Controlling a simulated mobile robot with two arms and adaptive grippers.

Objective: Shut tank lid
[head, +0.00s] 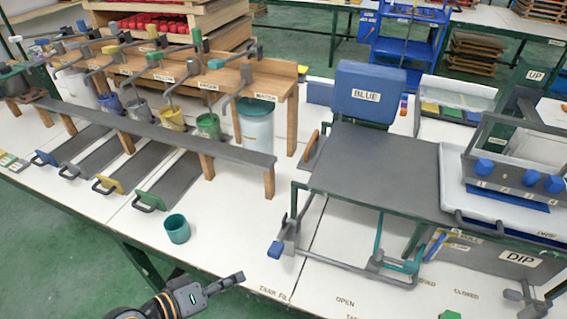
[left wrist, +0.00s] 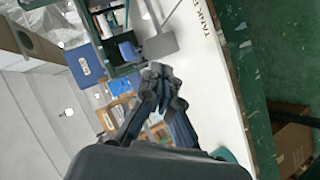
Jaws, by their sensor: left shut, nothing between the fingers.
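A wide dark grey flat cover (head: 375,165) lies level on a green frame in the head view. A blue panel labelled BLUE (head: 368,95) stands upright behind it and also shows in the left wrist view (left wrist: 84,66). I cannot tell for certain which part is the tank lid. My left gripper (head: 238,278) is shut and empty, near the table's front edge, left of the frame and apart from it. Its closed fingers also show in the left wrist view (left wrist: 160,82). My right gripper is not in view.
A teal cup (head: 177,229) stands on the white table left of my left gripper. A lever with a blue end (head: 277,248) juts out in front of the frame. A wooden rack (head: 270,95) with paint pots stands at left, and a tray station marked DIP (head: 518,257) at right.

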